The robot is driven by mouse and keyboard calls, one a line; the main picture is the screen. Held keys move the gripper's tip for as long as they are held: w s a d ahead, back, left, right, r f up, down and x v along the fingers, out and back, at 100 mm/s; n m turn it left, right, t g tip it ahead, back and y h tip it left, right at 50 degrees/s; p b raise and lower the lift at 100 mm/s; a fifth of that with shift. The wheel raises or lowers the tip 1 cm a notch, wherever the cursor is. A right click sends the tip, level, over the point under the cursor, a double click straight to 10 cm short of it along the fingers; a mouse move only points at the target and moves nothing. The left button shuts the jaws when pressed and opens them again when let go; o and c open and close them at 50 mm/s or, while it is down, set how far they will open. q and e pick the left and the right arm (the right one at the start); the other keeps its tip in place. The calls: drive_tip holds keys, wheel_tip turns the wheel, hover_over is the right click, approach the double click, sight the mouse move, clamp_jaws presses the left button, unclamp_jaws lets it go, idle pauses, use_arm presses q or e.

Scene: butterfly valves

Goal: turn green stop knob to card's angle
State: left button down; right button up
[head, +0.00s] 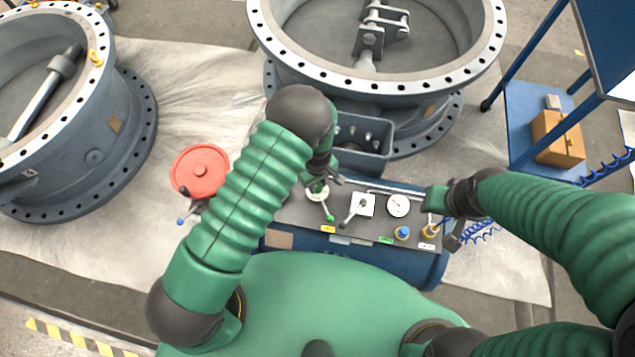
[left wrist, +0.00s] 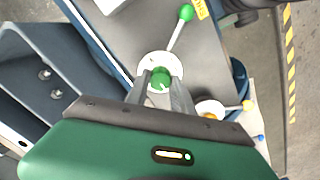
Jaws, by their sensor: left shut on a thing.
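The green stop knob is a green hub (left wrist: 160,78) on a white round dial, with a thin lever ending in a green ball (left wrist: 186,12). In the head view its ball (head: 330,218) points down and slightly right from the dial (head: 318,195). My left gripper (left wrist: 158,84) is shut on the hub, one finger on each side; in the head view it (head: 320,184) comes down over the dial. My right gripper (head: 446,208) is at the panel's right end; its jaws are not clear. I cannot make out an angle on any card.
A red disc (head: 200,170) stands left. Large flanged valves (head: 375,80) stand behind. A blue cart (head: 530,105) is at right.

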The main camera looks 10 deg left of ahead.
sight(318, 185)
use_arm(q)
drive_tip(key=shift+w+r, duration=0.1)
drive_tip(key=c, duration=1.1)
unclamp_jaws()
wheel_tip(318, 185, up, 17)
drive_tip(key=p, duration=0.1)
drive_tip(key=shift+f+p, duration=0.2)
drive_tip(key=shift+p, duration=0.15)
drive_tip(key=shift+d, duration=0.1)
